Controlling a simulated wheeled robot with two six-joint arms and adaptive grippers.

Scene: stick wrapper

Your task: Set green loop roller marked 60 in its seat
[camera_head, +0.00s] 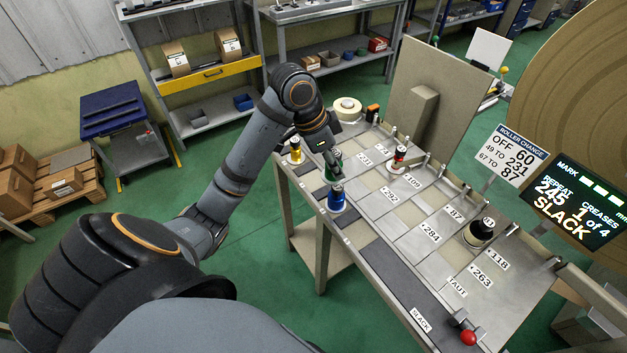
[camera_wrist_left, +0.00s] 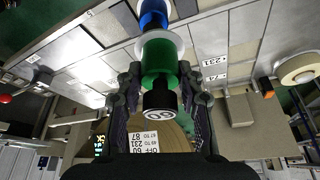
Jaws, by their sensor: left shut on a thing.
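The green roller (camera_head: 333,168) is at the left edge of the bench, partly hidden by my left gripper (camera_head: 328,157). In the left wrist view the green roller (camera_wrist_left: 159,62) stands between the fingers of my left gripper (camera_wrist_left: 160,95), its black cap marked 60 facing the camera. My left gripper is shut on it. I cannot tell whether its base touches the bench. The blue roller (camera_head: 337,201) is close by, nearer the front; it also shows in the wrist view (camera_wrist_left: 153,14). My right gripper is not in view.
A yellow roller (camera_head: 295,152), a red one (camera_head: 398,157) and a black-topped one (camera_head: 480,231) stand on the bench (camera_head: 415,215) among number plates. A sign (camera_head: 511,156) reads "OFF 60, 49 TO 231, 67 TO 87". The screen (camera_head: 576,204) shows SLACK. A red-knobbed lever (camera_head: 467,338) is at front.

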